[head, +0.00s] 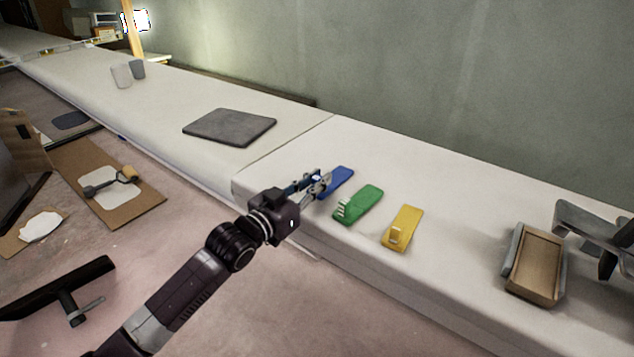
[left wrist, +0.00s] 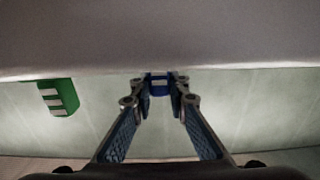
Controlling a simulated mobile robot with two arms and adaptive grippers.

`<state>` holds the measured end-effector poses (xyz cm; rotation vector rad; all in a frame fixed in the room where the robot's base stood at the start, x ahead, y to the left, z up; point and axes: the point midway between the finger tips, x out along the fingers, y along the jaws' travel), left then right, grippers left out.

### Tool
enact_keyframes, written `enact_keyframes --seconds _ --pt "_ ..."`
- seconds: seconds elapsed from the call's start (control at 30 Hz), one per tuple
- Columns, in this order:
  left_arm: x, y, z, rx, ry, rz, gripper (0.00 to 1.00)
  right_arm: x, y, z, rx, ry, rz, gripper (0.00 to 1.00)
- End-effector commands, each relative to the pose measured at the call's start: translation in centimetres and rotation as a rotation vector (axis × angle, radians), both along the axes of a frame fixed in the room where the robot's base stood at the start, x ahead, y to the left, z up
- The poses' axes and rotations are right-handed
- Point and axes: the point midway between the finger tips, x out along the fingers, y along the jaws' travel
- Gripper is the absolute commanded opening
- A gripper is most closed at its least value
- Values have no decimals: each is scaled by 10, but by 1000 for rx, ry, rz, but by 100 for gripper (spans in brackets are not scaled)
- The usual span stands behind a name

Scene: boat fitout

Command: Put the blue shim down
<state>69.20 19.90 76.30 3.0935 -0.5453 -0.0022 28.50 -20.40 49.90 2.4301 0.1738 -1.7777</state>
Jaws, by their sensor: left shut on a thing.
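The blue shim (head: 341,179) is at the front left of the near white bench section, in line with a green shim and a yellow one. My left gripper (head: 320,182) is shut on the near end of the blue shim. In the left wrist view the blue shim (left wrist: 159,86) shows between the fingertips (left wrist: 160,98). Whether its underside touches the bench cannot be told.
The green shim (head: 360,204) lies just right of the blue one, and the yellow shim (head: 403,228) further right. The green shim also shows in the left wrist view (left wrist: 58,97). A wooden tray (head: 537,264) stands at the right. A dark grey mat (head: 229,126) lies further back.

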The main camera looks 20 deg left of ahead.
Motion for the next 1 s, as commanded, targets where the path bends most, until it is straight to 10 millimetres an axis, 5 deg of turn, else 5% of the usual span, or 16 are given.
enact_keyframes --seconds 0.3,0.33,0.47,0.8,1.0 --pt "0 0 -2 0 -1 0 0 0 0 1 -1 0 0 40" --pt "0 0 -2 0 -1 0 17 0 0 2 -1 -1 0 40" --pt "0 0 -2 0 0 0 31 0 0 1 -1 -1 0 40" --pt "0 0 2 1 -1 0 32 0 0 2 0 -2 0 40" --pt "-20 8 0 2 2 1 32 3 0 -10 -1 5 1 40"
